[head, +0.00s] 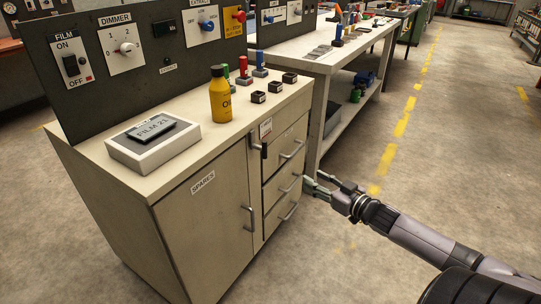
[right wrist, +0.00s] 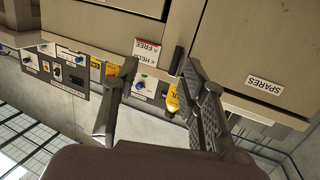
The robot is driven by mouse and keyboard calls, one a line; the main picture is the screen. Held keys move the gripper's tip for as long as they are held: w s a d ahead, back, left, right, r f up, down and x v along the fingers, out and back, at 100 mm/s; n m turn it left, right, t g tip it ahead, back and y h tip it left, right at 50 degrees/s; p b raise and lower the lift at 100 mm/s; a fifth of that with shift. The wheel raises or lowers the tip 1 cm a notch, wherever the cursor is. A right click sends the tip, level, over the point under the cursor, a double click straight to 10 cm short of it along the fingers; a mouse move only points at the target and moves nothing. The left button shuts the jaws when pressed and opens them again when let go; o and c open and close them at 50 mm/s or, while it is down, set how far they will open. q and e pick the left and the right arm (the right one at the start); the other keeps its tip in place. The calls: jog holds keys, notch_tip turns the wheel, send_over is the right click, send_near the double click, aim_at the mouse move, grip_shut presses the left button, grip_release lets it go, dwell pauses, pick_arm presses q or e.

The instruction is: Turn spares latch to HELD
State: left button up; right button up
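The spares latch (head: 264,150) is a small black bar at the top right edge of the SPARES door (head: 190,235). It looks upright in the head view, and it also shows in the right wrist view (right wrist: 178,60). A white label (head: 265,129) sits just above it; in the right wrist view the label (right wrist: 147,50) reads HELD and FREE. My right gripper (head: 313,180) is open and empty, to the right of the drawers and lower than the latch. Its fingers (right wrist: 160,75) spread apart in the wrist view, with the latch beyond them. My left gripper is out of view.
Three drawers with bar handles (head: 291,152) are right of the door, whose own handle (head: 249,219) is low. On the cabinet top stand a yellow bottle (head: 220,95), a FILM 21 box (head: 152,143) and small blocks. A second bench (head: 330,60) stands behind; the floor at right is clear.

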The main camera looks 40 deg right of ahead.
jog(key=w+a+r+n+y+b, duration=0.1)
jog(key=a+r+y, duration=0.15)
jog(key=r, duration=0.25)
jog(key=b, duration=0.2)
send_near(266, 146)
jog(key=shift+t, duration=0.4)
jog(key=x, duration=0.2)
jog(key=b+x, duration=0.1)
jog(key=x, duration=0.1)
jog(key=shift+w+a+f, duration=0.15)
jog(key=shift+w+f, duration=0.1)
jog(key=shift+w, duration=0.05)
jog(key=shift+h, duration=0.25)
jog(key=w, duration=0.4)
jog(key=shift+w+a+b, duration=0.2)
jog(key=shift+a+b, duration=0.1)
jog(key=shift+a, duration=0.1)
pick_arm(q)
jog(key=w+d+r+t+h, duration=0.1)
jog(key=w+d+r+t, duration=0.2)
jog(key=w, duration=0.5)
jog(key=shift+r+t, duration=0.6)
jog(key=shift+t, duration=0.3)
pick_arm(e)
jog(key=shift+w+a, duration=0.2)
jog(key=shift+w, duration=0.65)
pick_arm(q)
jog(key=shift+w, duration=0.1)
pick_arm(e)
jog(key=shift+c, duration=0.5)
